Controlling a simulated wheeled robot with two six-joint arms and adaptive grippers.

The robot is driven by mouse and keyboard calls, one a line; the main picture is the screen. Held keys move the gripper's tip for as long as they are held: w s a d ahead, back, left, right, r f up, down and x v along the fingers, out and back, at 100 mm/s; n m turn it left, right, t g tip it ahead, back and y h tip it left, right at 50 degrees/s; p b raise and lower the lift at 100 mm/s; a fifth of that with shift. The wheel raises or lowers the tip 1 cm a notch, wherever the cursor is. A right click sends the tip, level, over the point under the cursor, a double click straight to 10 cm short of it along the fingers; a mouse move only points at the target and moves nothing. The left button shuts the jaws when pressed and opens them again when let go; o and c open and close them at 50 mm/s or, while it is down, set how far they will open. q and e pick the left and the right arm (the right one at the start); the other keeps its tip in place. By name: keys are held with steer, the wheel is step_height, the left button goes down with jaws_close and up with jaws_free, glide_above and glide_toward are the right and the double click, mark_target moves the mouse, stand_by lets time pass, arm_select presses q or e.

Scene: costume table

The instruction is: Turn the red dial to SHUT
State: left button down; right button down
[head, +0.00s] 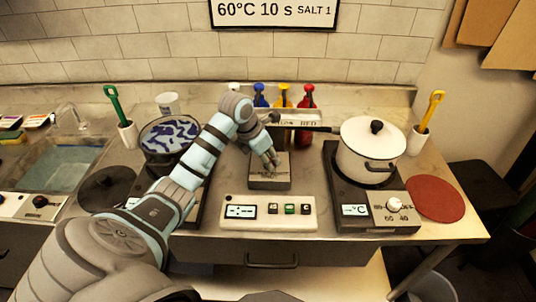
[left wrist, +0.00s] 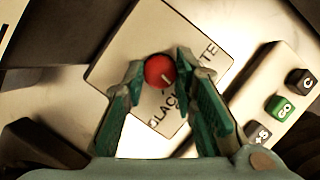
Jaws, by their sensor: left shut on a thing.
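The red dial (left wrist: 160,71) is round with a short white mark, on the pale top plate (left wrist: 122,62) of a small box. My left gripper (left wrist: 160,66) is shut on the dial, one finger at each side of it. Lettering on the plate reads "BLACK" and part of a word ending "TE"; the word SHUT cannot be read, and fingers cover part of the plate. In the head view my left gripper (head: 271,162) reaches down onto the grey box (head: 268,184), and the dial is hidden there. My right gripper is out of view.
A white panel (head: 268,222) with a display and keys lies in front of the box. A white lidded pot (head: 371,150) stands on a hotplate at right, its handle reaching toward the box. Colored bottles (head: 283,98) stand behind. A patterned pot (head: 170,135) is left of my arm.

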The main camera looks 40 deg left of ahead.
arm_select(q)
steer(key=shift+n+y, duration=0.3)
steer(key=shift+n, duration=0.3)
steer(key=shift+f, duration=0.1)
steer(key=c, duration=1.3)
jaws_free()
steer(key=v, duration=1.2)
